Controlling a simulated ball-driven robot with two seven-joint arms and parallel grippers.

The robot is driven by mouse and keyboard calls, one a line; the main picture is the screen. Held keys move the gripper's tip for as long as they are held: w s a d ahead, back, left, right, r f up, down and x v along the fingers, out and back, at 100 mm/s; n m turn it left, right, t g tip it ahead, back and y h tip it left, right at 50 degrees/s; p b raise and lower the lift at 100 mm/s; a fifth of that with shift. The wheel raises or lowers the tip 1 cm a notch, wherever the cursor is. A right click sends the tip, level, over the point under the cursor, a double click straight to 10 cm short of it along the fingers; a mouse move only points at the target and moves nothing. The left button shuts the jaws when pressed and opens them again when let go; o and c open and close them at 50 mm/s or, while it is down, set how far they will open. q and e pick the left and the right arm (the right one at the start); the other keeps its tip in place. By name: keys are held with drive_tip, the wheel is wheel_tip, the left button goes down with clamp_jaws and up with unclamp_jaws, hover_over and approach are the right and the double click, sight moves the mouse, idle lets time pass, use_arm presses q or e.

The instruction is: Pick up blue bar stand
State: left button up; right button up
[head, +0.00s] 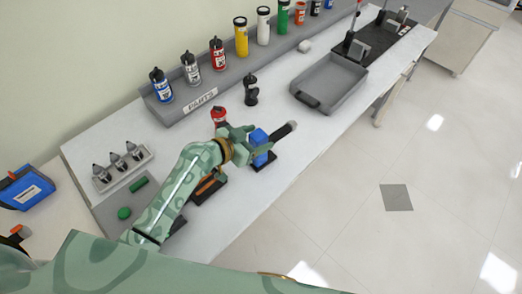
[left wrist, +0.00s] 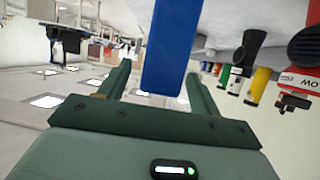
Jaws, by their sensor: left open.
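The blue bar stand (head: 259,138) is on the white workbench, a blue upright block over a dark base. My left gripper (head: 246,143) is at its left side in the head view, and its fingers partly cover the stand. In the left wrist view the blue bar (left wrist: 172,45) reaches down from the top edge into the space between the two spread green fingers (left wrist: 158,92). The gripper is open, with gaps beside the bar. Whether a finger touches the bar cannot be told. My right gripper is not in view.
A dark cylindrical tool (head: 285,131) lies right of the stand. A small black bottle (head: 251,92) and a red-topped item (head: 218,115) stand behind. A grey tray (head: 330,82) is at the right, and a parts shelf (head: 180,106) with several bottles runs along the back.

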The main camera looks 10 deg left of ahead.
use_arm(q)
drive_tip(key=shift+x, duration=1.15)
drive_tip(key=shift+a, duration=0.1)
clamp_jaws()
